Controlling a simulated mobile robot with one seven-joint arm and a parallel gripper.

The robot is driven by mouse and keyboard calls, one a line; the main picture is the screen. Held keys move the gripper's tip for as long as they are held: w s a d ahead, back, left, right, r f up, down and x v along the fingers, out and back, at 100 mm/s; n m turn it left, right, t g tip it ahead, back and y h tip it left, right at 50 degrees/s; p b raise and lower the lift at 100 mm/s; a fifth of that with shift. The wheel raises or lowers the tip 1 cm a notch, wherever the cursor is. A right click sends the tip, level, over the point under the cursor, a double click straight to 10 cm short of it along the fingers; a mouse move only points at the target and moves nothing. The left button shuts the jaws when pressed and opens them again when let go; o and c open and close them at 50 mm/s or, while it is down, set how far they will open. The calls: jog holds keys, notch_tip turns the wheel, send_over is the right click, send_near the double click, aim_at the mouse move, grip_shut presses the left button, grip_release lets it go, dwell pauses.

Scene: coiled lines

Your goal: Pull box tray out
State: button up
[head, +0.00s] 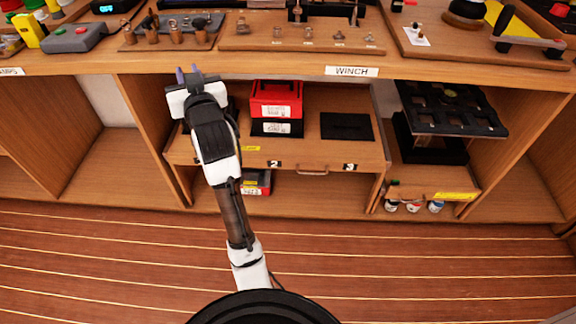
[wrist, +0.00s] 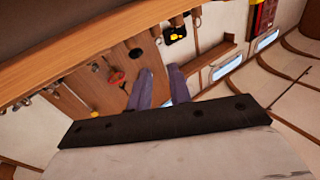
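The box tray (head: 215,152) is a wooden pull-out shelf under the WINCH counter in the head view. Its front edge overlaps the side dividers and seems to stick out a little. A small handle (head: 313,173) is at its front, between labels 2 and 3. A red box (head: 276,97) on a black base stands on it, beside a flat black plate (head: 346,126). My gripper (head: 188,75) is raised at the counter edge, left of the tray and apart from the handle. Its two fingers, also in the wrist view (wrist: 160,90), are spread and empty. My arm hides the tray's left part.
A black slotted rack (head: 452,108) juts out at right, above a wooden tray (head: 430,188) with small jars below it. Winch parts lie on the counter (head: 250,67). Another red box (head: 257,184) sits under the box tray. The floor in front is clear.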

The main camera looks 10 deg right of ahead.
jog(key=w+d+f+m+g+h, duration=0.25)
jog(key=d+f+m+g, duration=0.2)
jog(key=d+f, duration=1.1)
jog(key=m+y, duration=0.7)
jog(key=m, duration=0.4)
send_near(312, 173)
jog(key=shift+t, duration=0.25)
jog(key=b+x, duration=0.1)
jog(key=x, duration=0.2)
jog(key=b+x, duration=0.1)
jog(key=x, duration=0.2)
jog(key=f+b+x, duration=0.1)
jog(key=b+x, duration=0.1)
jog(key=x, duration=0.2)
jog(key=shift+c, duration=0.4)
grip_shut()
